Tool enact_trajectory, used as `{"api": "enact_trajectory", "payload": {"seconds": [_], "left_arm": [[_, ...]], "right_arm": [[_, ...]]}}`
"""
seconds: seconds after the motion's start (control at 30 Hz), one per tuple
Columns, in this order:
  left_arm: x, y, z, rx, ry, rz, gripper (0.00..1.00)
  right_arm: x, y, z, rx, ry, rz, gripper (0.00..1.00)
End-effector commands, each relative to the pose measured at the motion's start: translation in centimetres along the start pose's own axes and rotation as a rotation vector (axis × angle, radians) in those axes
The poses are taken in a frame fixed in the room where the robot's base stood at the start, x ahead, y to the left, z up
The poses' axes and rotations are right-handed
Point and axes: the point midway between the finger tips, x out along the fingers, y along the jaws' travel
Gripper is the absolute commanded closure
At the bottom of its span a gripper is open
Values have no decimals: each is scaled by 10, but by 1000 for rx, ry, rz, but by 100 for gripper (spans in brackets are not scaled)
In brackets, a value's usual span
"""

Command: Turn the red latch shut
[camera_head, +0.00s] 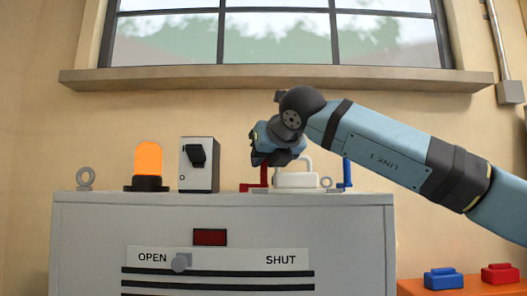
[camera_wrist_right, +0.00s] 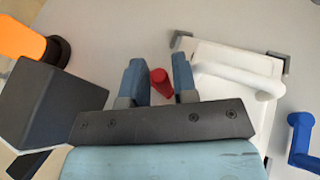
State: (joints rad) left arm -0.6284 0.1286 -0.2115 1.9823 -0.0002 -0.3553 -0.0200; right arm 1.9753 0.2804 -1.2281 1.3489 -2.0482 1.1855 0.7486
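The red latch (camera_head: 263,178) stands on top of the grey cabinet, left of a white handled lid (camera_head: 296,180). My right gripper (camera_head: 264,158) points down over its upright handle and hides the top of it. In the right wrist view, the red handle (camera_wrist_right: 160,79) lies between the two fingers of my right gripper (camera_wrist_right: 158,62). The fingers look open, with only narrow gaps beside the red handle; firm contact is not visible. My left gripper is not in view.
A blue latch (camera_head: 346,172) stands right of the white lid. A black-and-grey switch box (camera_head: 198,165) and an orange lamp (camera_head: 147,160) stand to the left.

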Motion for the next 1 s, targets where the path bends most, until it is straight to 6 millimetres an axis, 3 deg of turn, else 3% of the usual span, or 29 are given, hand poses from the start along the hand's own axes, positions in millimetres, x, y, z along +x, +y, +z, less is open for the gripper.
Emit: {"api": "enact_trajectory", "payload": {"seconds": [0.33, 0.37, 0.47, 0.5, 1.0], "left_arm": [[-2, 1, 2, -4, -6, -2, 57], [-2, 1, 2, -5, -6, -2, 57], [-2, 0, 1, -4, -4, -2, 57], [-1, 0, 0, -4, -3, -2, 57], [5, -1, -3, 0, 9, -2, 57]], "right_arm": [[6, 0, -1, -1, 1, 0, 74], [6, 0, -1, -1, 1, 0, 76], [5, 0, -1, -1, 1, 0, 99], [5, 0, -1, -1, 1, 0, 100], [9, -3, 1, -51, 1, 121, 100]]}}
